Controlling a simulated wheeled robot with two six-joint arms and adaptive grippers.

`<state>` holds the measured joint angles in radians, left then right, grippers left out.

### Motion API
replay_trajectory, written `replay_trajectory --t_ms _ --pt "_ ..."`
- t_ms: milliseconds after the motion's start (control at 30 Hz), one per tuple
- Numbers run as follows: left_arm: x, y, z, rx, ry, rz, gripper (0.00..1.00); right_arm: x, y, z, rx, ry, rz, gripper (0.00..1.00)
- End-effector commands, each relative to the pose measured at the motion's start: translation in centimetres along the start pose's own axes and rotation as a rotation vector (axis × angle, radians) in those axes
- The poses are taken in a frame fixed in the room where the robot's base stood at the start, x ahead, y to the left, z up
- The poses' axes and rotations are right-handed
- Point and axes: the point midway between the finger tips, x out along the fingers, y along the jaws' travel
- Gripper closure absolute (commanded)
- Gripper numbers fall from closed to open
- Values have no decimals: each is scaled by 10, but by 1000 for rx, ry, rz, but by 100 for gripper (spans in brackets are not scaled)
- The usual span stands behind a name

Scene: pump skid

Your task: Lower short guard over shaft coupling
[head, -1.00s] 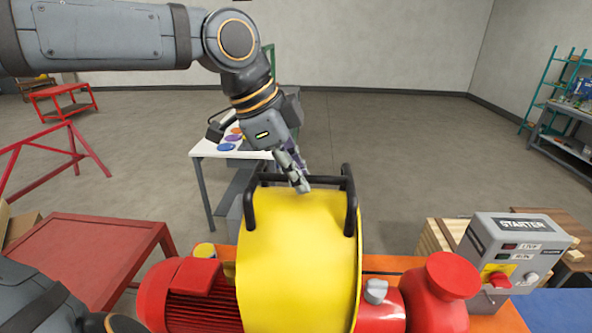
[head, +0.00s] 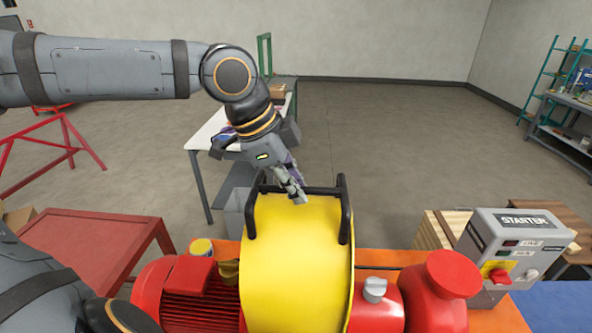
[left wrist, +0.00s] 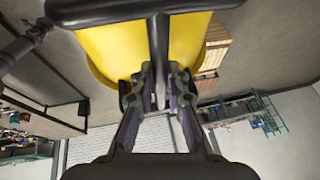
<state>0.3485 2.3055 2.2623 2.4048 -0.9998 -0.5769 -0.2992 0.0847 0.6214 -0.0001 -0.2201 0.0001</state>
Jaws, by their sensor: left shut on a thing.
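The short guard (head: 297,265) is a yellow curved cover with a black tubular handle frame (head: 343,210) on top. It stands between the red motor (head: 195,290) on the left and the red pump body (head: 440,300) on the right. My left gripper (head: 301,199) is shut on the crossbar of the handle from above. In the left wrist view both fingers (left wrist: 158,90) close on the black bar, with the yellow guard (left wrist: 115,50) beyond. The shaft coupling is hidden behind the guard, so the gap below it cannot be told. My right gripper is not in view.
An orange skid base (head: 390,262) carries the machine. A grey starter box (head: 515,250) stands at the right, beside wooden blocks (head: 440,232). A red table (head: 90,245) is at the left. A white table (head: 205,135) stands behind my left arm; open floor lies beyond.

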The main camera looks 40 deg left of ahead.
Motion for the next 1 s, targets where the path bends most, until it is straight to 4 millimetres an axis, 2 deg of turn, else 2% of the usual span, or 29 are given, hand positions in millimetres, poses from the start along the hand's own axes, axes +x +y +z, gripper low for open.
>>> replay_trajectory --t_ms 433,500,1000 --pt "49 10 19 1 9 1 100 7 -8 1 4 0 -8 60" --pt "60 12 24 -1 2 -5 100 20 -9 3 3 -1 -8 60" --pt "106 21 43 0 4 -3 100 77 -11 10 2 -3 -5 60"
